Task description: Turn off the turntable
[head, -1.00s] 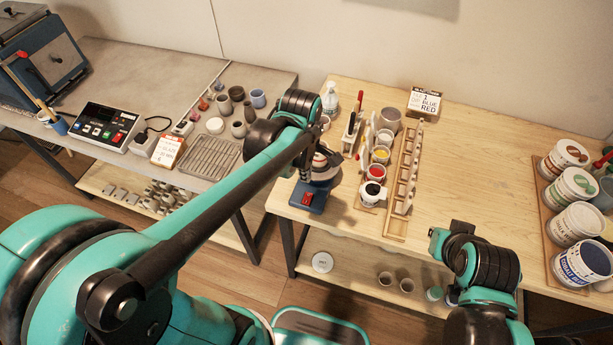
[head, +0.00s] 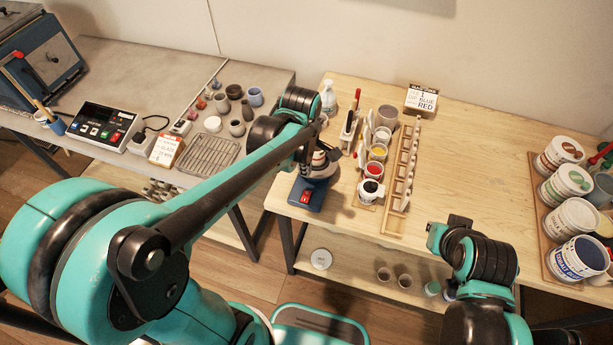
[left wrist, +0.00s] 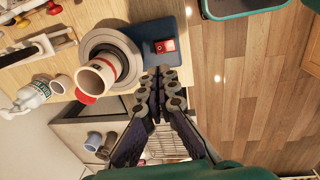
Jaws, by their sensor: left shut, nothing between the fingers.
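The turntable has a blue base (head: 314,196) at the front left corner of the wooden table. A red switch (head: 305,197) is on its near end; it also shows in the left wrist view (left wrist: 165,46). I cannot tell its on or off position. A white cup with a red band (left wrist: 97,75) stands on the grey round wheel (left wrist: 122,45). My left gripper (left wrist: 160,75) is shut and empty, its fingertips close to the base by the switch in the wrist view; contact is unclear. In the head view my arm partly covers the turntable. My right gripper's fingers do not show.
Paint cups (head: 376,152) and a wooden rack (head: 403,180) stand right of the turntable. A white spray bottle (head: 328,98) is behind it. A grey table (head: 180,85) with a control box (head: 97,127) lies to the left. The wooden table's right middle is clear.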

